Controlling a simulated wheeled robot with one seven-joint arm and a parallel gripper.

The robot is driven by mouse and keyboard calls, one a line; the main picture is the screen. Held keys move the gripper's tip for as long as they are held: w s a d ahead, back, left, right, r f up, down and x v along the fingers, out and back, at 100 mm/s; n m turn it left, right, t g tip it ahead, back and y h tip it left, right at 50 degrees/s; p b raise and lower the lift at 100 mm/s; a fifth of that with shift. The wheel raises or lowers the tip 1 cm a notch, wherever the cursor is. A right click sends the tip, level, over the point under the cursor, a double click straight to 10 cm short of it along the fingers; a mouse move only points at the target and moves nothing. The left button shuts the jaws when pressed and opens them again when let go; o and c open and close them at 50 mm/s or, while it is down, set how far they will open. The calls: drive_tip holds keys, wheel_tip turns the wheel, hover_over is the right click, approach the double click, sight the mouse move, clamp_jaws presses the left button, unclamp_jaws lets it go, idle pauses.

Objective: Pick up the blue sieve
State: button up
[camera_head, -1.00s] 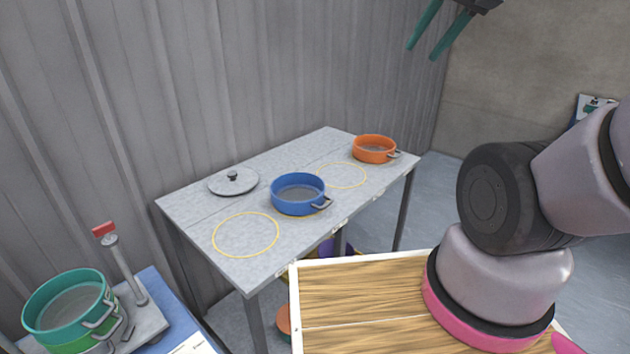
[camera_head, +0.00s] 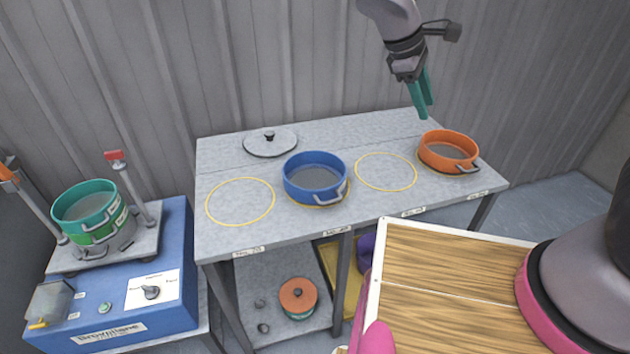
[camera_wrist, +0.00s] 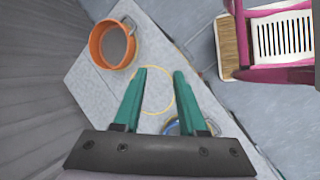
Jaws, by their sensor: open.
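The blue sieve (camera_head: 316,172) sits upright on the grey table (camera_head: 232,152), over a yellow ring, its metal handle facing the front. My gripper (camera_head: 424,108) has green fingers pointing down above the table's right part, near the orange sieve and up and right of the blue one. The gripper is open and empty.
An orange sieve (camera_head: 448,146) stands at the table's right. A grey lid (camera_head: 271,146) lies at the back left. Two yellow rings are empty. A shaker machine (camera_head: 120,300) with green sieves (camera_head: 86,203) stands at left. A wooden board (camera_head: 440,250) is at front right.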

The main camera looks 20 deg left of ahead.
drive_tip(key=s+a+f+n+t+h, duration=0.2)
drive_tip(key=s+a+f+n+t, duration=0.15)
drive_tip(key=a+f+n, duration=0.55)
drive_tip(key=n+t+y, duration=0.3)
drive_tip(key=n+t, duration=0.3)
drive_tip(key=n, duration=0.3)
approach(337, 184)
drive_tip(key=shift+w+d+f, duration=0.1)
drive_tip(key=shift+w+d, duration=0.4)
drive_tip(key=shift+d, duration=0.05)
drive_tip(key=shift+w+f+t, duration=0.15)
drive_tip(key=shift+f+t, duration=0.05)
drive_tip(key=shift+t, duration=0.05)
drive_tip(key=x, duration=0.4)
drive_tip(key=shift+w+d+f, duration=0.1)
drive_tip(key=shift+w+f, duration=0.05)
drive_tip(key=shift+w, duration=0.15)
drive_tip(key=shift+a+x, duration=0.15)
drive_tip(key=shift+x, duration=1.2)
drive_tip(key=shift+a+x, duration=0.2)
drive_tip(key=shift+x, duration=1.15)
drive_tip(key=shift+f, duration=0.1)
clamp_jaws()
